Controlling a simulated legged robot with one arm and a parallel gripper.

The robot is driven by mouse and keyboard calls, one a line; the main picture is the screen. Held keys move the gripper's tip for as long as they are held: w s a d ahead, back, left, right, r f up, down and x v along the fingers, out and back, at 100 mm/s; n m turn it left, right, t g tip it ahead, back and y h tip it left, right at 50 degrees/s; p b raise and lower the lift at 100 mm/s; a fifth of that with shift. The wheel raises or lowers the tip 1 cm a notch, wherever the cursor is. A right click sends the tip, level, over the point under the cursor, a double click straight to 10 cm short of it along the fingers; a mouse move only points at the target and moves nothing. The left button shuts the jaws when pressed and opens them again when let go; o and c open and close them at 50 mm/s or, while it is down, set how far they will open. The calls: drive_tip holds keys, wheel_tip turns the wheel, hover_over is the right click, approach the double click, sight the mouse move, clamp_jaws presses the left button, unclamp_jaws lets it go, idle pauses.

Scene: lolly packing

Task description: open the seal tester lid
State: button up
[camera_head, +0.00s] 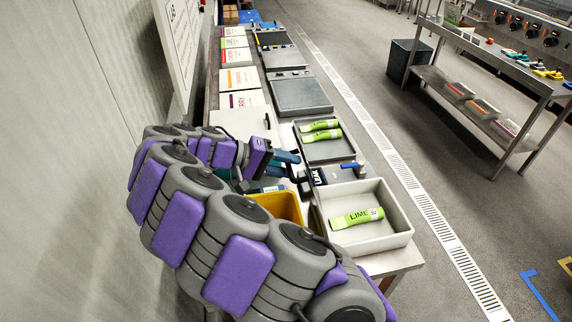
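My purple and grey arm reaches across the bench. My gripper (292,168), dark with teal parts, is over the near end of the bench, beside a dark piece with white lettering (315,177). Whether its fingers are apart or touch that piece is unclear. No part is clearly marked as the seal tester or its lid. A dark shallow tray (330,152) just beyond holds two green lolly packs (321,130). A blue handle-like part (350,166) sits at its near right edge. My arm and gripper hide part of this area.
A pale bin (402,232) holding a green LIME pack (357,217) stands at the near bench end. A yellow bin (280,204) is left of it, partly behind my arm. Flat dark units (300,94) line the bench beyond. The wall is close on the left; open floor lies right.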

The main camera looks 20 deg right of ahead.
drive_tip(key=p+v, duration=0.3)
drive_tip(key=v, duration=0.9)
drive_tip(key=shift+p, duration=0.35)
drive_tip(key=shift+a, duration=0.3)
